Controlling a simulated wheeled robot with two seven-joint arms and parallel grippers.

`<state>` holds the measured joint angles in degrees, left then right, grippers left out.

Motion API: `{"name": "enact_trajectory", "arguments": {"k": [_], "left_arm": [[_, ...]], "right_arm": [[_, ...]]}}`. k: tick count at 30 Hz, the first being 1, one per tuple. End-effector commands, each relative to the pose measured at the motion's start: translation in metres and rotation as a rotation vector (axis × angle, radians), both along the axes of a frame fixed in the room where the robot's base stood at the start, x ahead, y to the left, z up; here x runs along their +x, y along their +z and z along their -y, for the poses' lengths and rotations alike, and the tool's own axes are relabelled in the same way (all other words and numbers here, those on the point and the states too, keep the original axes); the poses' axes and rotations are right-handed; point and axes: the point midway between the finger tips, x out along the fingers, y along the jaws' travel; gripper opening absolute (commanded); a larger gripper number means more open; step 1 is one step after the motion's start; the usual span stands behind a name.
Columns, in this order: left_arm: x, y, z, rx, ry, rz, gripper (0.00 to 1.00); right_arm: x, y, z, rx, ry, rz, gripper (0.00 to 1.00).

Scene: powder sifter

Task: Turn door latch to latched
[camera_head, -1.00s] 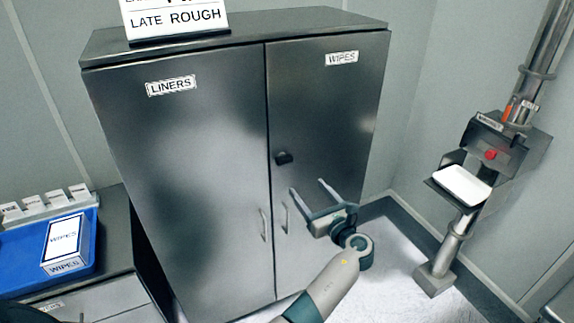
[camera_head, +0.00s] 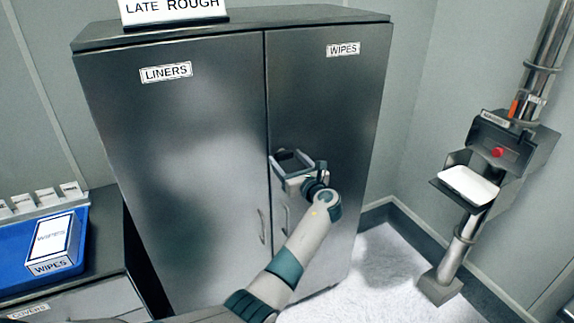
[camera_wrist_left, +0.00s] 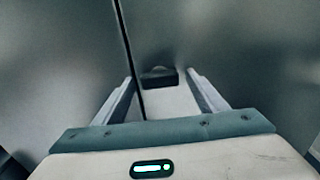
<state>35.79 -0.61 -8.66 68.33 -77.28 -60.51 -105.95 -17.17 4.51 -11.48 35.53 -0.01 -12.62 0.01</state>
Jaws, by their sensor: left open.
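The dark metal cabinet (camera_head: 190,130) has two closed doors, labelled LINERS and WIPES. The door latch is a small black knob near the inner edge of the WIPES door; it shows in the left wrist view (camera_wrist_left: 160,77), between and beyond the fingers. In the head view my gripper hides most or all of it. My left gripper (camera_head: 290,158) is open in front of the latch, with a finger on either side in view. I cannot tell whether the fingers touch the door. The seam between the doors runs just left of the latch. My right gripper is not in view.
Two vertical door handles, left (camera_head: 262,226) and right (camera_head: 286,220), sit low beside the seam. A blue tray (camera_head: 12,262) with a wipes box (camera_head: 52,240) is on the left counter. A post-mounted stand with a white tray (camera_head: 468,185) is at the right.

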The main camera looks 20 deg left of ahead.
Motion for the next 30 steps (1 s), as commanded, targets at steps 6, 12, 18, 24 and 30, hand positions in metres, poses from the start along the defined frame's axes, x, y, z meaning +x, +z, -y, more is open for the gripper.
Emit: {"name": "enact_trajectory", "arguments": {"k": [6,12,18,24,30], "left_arm": [[0.0032,0.001,-0.004,0.0,0.0,0.0,0.66],[0.0029,0.0009,-0.0039,0.0,0.0,0.0,0.61],[0.0027,0.0007,-0.0038,0.0,0.001,0.0,0.24],[0.0027,0.0,-0.0038,-0.005,0.001,0.006,0.24],[0.0028,-0.0014,-0.0036,-0.031,0.001,0.039,0.24]], "right_arm": [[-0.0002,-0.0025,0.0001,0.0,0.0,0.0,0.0],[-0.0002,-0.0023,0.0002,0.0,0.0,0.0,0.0],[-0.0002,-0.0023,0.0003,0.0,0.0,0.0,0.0],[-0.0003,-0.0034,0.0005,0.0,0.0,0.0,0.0],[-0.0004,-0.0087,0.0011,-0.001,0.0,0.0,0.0]]}}
